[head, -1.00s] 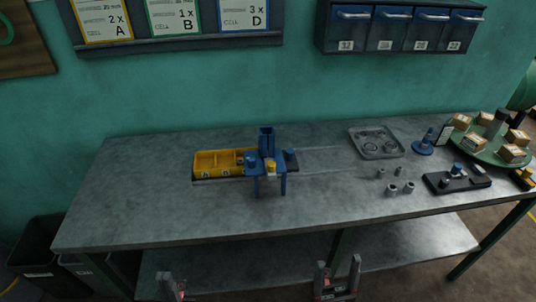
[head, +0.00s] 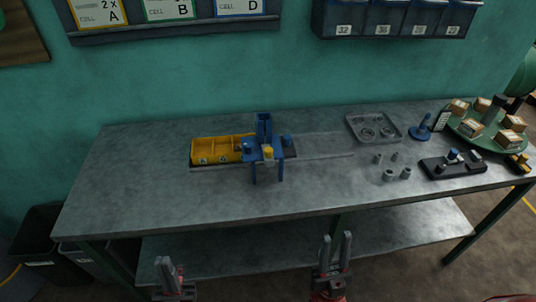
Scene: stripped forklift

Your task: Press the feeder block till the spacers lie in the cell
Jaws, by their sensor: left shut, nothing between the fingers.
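A blue feeder stand (head: 264,128) with an upright slotted hopper stands mid-bench on a dark rail. A small yellow block (head: 267,152) sits at its front; I cannot tell whether this is the feeder block. The yellow tray of cells (head: 219,149) lies on the rail, its right end against or under the stand. Its cells look largely empty; the part by the stand is hidden. Several grey spacer-like cylinders (head: 389,175) stand on the bench to the right. My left gripper (head: 166,262) is shut and empty before the bench's front edge. My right gripper (head: 337,240) is open and empty there too.
A grey tray (head: 374,129) with round parts, a blue post on a disc (head: 421,127), a black fixture (head: 454,164) and a green turntable with small boxes (head: 478,133) occupy the bench's right. The bench's left and front are clear. Wall cards show cells A, B and D.

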